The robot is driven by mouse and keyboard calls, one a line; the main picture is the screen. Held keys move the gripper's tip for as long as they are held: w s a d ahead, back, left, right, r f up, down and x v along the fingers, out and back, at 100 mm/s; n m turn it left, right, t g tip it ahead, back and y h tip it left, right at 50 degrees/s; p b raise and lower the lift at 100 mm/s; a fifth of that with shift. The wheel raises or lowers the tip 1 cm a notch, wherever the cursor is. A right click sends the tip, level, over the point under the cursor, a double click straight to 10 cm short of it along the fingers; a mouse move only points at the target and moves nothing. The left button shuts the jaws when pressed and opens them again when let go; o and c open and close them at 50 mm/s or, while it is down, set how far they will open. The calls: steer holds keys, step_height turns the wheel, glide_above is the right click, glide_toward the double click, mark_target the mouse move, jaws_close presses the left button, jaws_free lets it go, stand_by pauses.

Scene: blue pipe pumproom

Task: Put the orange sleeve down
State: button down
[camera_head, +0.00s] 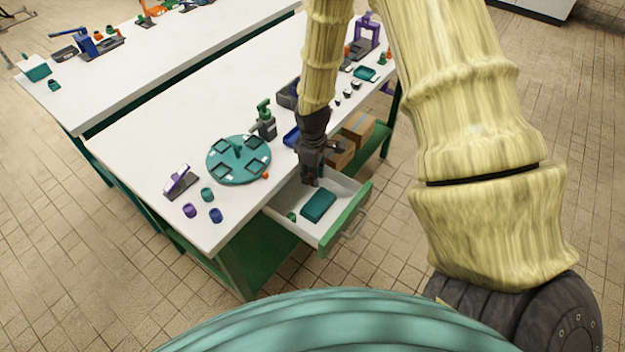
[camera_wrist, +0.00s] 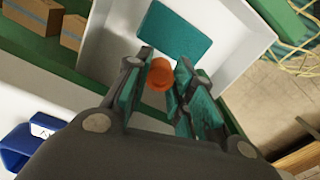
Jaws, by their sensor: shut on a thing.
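The orange sleeve (camera_wrist: 160,75) shows between my fingertips in the wrist view. My gripper (camera_wrist: 162,82) is shut on it, with teal pads on both sides. In the head view my gripper (camera_head: 311,182) points down over the back part of the open drawer (camera_head: 345,194), and the sleeve in it cannot be made out. A teal box (camera_head: 318,205) lies in the drawer; it also shows just beyond the sleeve in the wrist view (camera_wrist: 172,28). Whether the sleeve touches the drawer floor, I cannot tell.
A teal round plate (camera_head: 222,165) with several square holders and a small orange piece (camera_head: 265,175) at its edge are on the white bench. Purple (camera_head: 189,210), teal (camera_head: 207,194) and blue (camera_head: 215,215) sleeves stand at the near corner. Cardboard boxes (camera_head: 357,128) sit beside the drawer.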

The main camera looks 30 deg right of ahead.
steer(key=shift+f+p, duration=0.4)
steer(key=shift+f, duration=1.25)
steer(key=shift+f, duration=0.6)
steer(key=c, duration=1.2)
jaws_free()
steer(key=shift+c, duration=0.2)
steer(key=shift+r, duration=0.75)
steer(key=shift+r+b, duration=0.85)
steer(key=shift+r, duration=5)
